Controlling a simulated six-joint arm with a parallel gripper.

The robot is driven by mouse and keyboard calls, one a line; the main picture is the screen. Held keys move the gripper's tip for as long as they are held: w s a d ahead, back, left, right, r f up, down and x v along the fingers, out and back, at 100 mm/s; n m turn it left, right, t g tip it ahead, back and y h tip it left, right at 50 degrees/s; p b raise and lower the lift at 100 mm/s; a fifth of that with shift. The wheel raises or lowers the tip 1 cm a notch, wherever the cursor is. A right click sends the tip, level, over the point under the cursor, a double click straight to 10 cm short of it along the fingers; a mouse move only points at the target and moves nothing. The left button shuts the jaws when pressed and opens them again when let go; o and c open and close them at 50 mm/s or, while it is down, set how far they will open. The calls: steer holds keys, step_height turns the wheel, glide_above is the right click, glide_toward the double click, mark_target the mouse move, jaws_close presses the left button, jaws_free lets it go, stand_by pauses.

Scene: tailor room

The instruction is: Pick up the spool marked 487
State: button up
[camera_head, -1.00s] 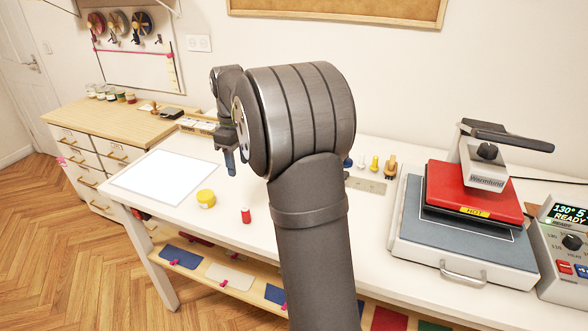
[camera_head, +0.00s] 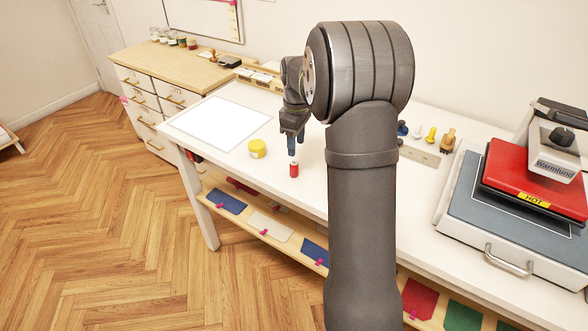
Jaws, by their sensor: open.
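A small red spool (camera_head: 294,170) stands upright near the front edge of the white table (camera_head: 310,195). Any number on it is too small to read. More spool-like pieces, blue (camera_head: 403,129) and yellow (camera_head: 431,135), stand behind my arm to the right. Their markings cannot be read either. My arm may hide other things on the table.
A heat press (camera_head: 530,185) labelled HOT fills the table's right end. A shelf (camera_head: 265,235) with coloured fabric pieces is below. A wooden drawer cabinet (camera_head: 170,85) stands at the back left.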

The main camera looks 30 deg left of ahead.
mark_target(294, 162)
step_height(294, 162, down, 2)
steer(key=shift+f, duration=0.25)
steer(key=f, duration=0.3)
steer(key=s+f, duration=0.1)
steer(key=f, duration=0.1)
jaws_close()
